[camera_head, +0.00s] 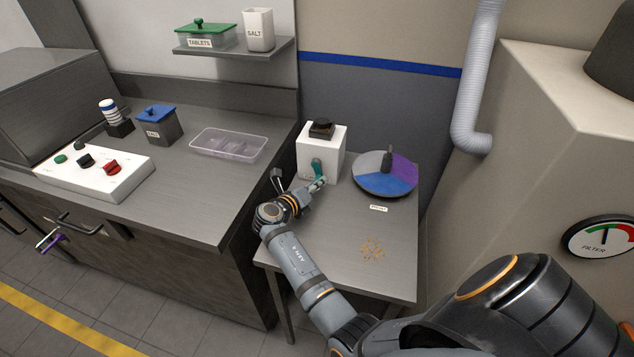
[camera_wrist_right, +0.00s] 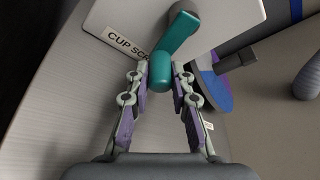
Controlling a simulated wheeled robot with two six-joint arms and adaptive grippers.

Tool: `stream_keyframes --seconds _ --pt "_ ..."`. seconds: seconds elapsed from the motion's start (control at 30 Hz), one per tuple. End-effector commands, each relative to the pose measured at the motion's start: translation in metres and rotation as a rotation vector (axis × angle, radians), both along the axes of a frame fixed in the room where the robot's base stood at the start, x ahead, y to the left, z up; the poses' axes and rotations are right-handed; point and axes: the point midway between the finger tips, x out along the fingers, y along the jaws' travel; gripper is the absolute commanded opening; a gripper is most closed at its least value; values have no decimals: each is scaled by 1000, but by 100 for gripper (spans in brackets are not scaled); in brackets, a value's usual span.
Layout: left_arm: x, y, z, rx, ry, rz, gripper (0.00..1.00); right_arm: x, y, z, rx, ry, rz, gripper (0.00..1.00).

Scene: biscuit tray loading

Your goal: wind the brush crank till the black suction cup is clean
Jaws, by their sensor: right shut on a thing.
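The white cup scrubber box (camera_head: 335,150) stands at the back of the small side table, with a black part (camera_head: 321,129) on top. The teal crank (camera_head: 317,167) is on its front face. In the right wrist view the crank (camera_wrist_right: 180,35) runs from its hub down to a handle. My right gripper (camera_head: 318,184) is shut on that handle, with the fingers on either side of it in the wrist view (camera_wrist_right: 161,75). I cannot make out the suction cup or its cleanness. My left gripper is not in view.
A grey, purple and blue disc (camera_head: 370,185) with a dark upright knob stands right of the box. Crumbs (camera_head: 372,249) lie on the table (camera_head: 325,230) in front. The counter at left holds a clear tray (camera_head: 229,145) and a button panel (camera_head: 95,172).

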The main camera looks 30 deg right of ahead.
Motion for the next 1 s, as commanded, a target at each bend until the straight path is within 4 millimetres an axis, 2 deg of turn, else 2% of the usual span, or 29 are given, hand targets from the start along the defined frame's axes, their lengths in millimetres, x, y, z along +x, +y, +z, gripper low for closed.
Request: stream_keyframes --seconds 0.03,0.1,0.4,0.7,1.0 --pt "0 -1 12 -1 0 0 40 0 1 5 17 -17 1 0" --pt "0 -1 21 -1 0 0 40 2 2 6 47 -51 1 0" --pt "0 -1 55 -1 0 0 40 10 9 4 195 -224 1 0" --pt "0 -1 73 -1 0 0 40 16 14 1 307 -357 1 0" --pt "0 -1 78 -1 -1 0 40 19 16 0 353 -413 2 0"
